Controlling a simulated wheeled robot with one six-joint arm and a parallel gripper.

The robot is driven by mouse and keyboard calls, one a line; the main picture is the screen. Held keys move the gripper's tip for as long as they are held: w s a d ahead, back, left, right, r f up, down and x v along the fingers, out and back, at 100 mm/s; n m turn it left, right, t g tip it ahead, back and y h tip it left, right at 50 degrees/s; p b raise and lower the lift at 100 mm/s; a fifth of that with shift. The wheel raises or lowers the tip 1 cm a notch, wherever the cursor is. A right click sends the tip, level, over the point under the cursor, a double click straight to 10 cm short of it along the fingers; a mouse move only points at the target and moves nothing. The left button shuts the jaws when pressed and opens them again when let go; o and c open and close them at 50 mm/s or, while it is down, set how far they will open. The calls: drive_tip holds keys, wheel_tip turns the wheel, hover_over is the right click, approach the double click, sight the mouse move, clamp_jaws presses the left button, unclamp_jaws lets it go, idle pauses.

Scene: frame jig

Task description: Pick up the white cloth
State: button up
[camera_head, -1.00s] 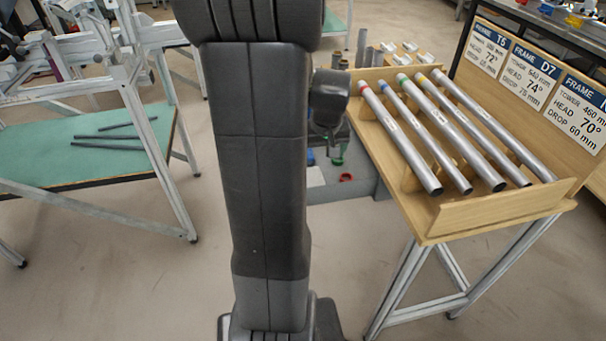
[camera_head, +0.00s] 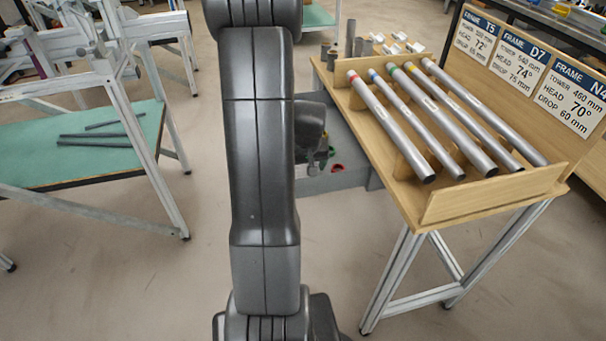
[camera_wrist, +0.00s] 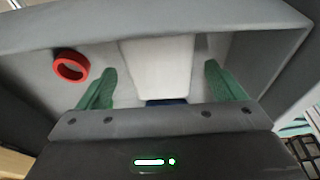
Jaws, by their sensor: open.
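A white, flat item that looks like the folded white cloth (camera_wrist: 158,62) lies in a grey bin (camera_wrist: 200,20) in the wrist view. My gripper (camera_wrist: 160,80) is open, with one green finger on each side of the cloth and nothing held. The fingers appear apart from the cloth; their exact height above it is hard to tell. In the head view the cloth is hidden behind my arm, and only part of the bin (camera_head: 345,180) shows.
A red ring (camera_wrist: 71,66) lies in the bin, left of my fingers. A blue item (camera_wrist: 166,102) shows at the cloth's near edge. A wooden rack (camera_head: 490,197) with several metal tubes stands right of the bin. A green-topped table (camera_head: 60,170) is at left.

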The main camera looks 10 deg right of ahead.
drive_tip(key=shift+f, duration=0.25)
